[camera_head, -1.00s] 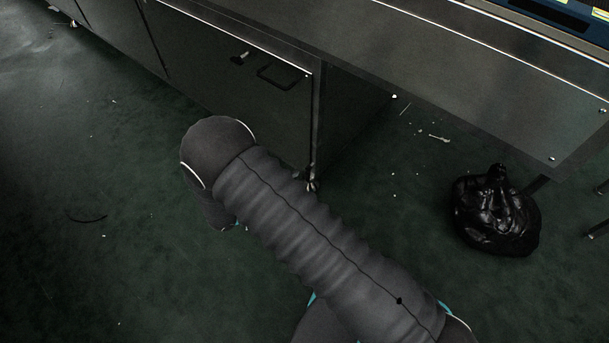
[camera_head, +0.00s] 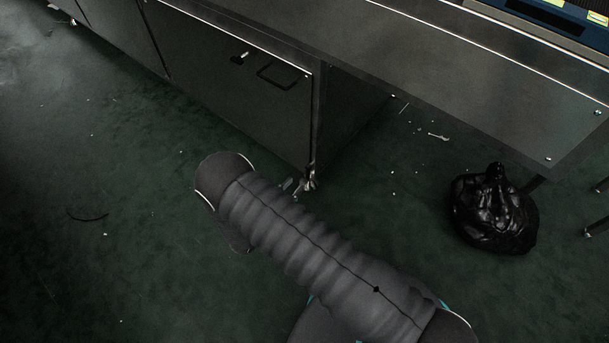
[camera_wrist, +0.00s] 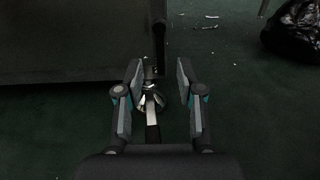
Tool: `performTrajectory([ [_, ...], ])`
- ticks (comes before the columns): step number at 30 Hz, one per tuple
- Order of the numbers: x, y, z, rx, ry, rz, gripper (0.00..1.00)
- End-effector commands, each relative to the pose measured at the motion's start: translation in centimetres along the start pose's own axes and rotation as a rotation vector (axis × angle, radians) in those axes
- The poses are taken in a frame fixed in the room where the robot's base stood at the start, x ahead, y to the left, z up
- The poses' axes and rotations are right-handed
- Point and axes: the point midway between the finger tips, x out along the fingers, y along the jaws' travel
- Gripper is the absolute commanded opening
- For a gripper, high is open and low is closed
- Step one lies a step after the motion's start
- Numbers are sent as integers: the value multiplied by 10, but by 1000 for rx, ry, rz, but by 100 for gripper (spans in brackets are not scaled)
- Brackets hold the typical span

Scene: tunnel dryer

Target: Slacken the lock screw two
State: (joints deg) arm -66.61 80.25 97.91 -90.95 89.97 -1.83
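A small metallic fitting (camera_head: 310,178) sits low at the cabinet's near bottom corner, close to the floor. It may hold the lock screw, but it is too small and dark to tell which screw it is. In the wrist view a shiny metal part (camera_wrist: 150,98) shows at the foot of a dark upright, with a pale bar below it. My gripper (camera_wrist: 158,72) is open, one finger on each side of this part in the picture. No contact is visible, and the gap in depth cannot be told. In the head view my gripper is hidden behind my arm.
A dark cabinet (camera_head: 235,95) with a handle stands along the back. A metal overhang (camera_head: 470,85) juts out at the right. A black bag (camera_head: 493,212) lies on the green floor under it. Small debris (camera_head: 437,137) is scattered. The floor at left is mostly clear.

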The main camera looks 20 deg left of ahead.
Motion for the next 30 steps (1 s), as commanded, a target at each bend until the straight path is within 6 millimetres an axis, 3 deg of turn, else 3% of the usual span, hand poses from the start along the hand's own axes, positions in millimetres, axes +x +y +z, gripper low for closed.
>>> performTrajectory([
  [3, 23, -1, 0, 0, 0, -4, 38],
  [9, 49, -1, 0, 0, 0, -3, 38],
  [23, 60, 0, 0, 0, 0, -1, 38],
  [27, 60, 0, 0, 0, 0, -1, 5],
  [28, 60, 0, 0, 0, 0, -1, 0],
  [30, 60, 0, 0, 0, 0, -1, 0],
])
